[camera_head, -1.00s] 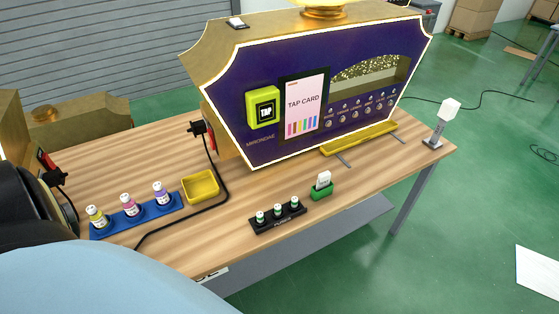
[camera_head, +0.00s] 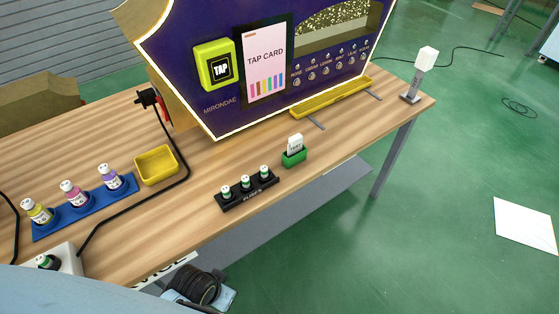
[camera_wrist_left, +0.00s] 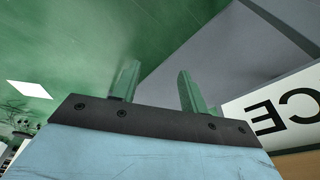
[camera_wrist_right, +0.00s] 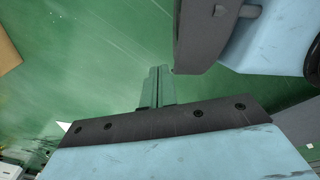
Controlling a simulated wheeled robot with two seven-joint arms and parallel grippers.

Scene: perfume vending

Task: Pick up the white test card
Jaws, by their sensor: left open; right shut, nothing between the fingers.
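The white test card (camera_head: 295,143) stands upright in a small green holder (camera_head: 293,158) on the wooden table, in front of the purple vending machine. In the left wrist view my left gripper (camera_wrist_left: 156,85) is open and empty, with the grey table underside and green floor beyond its fingers. In the right wrist view my right gripper (camera_wrist_right: 156,84) is shut and empty, over the green floor. Neither wrist view shows the card. Both grippers' fingers are out of sight in the head view, so their distance from the card is unclear.
A black rack (camera_head: 247,193) with three small bottles stands left of the card holder. A yellow tray (camera_head: 157,165) and a blue tray (camera_head: 85,213) with three bottles are further left. Bare wood surrounds the holder. A white lamp-like post (camera_head: 419,75) stands at the right corner.

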